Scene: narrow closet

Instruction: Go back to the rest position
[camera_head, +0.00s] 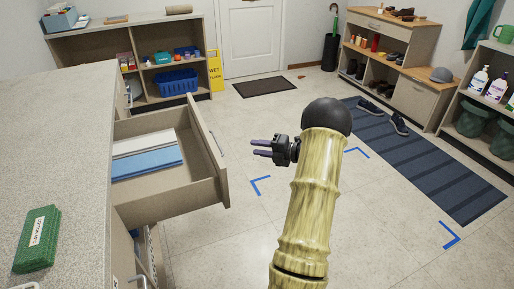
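My gripper (262,148) is at the end of my arm in the middle of the head view, pointing left. Its two dark fingers are apart, with a visible gap and nothing between them. It hangs in the air to the right of an open drawer (214,165) and appears clear of the drawer front. The drawer is pulled out from the grey-topped counter (60,150) and holds a flat blue item (147,163) and a white one (143,143). Part of the drawer's inside is hidden by its front panel and the counter.
A green package (38,240) lies on the counter. A lower drawer also looks partly open. Shelving with a blue basket (176,82) and a yellow wet-floor sign (215,70) stand behind. A striped blue runner (430,160) with shoes lies right. The middle floor is clear.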

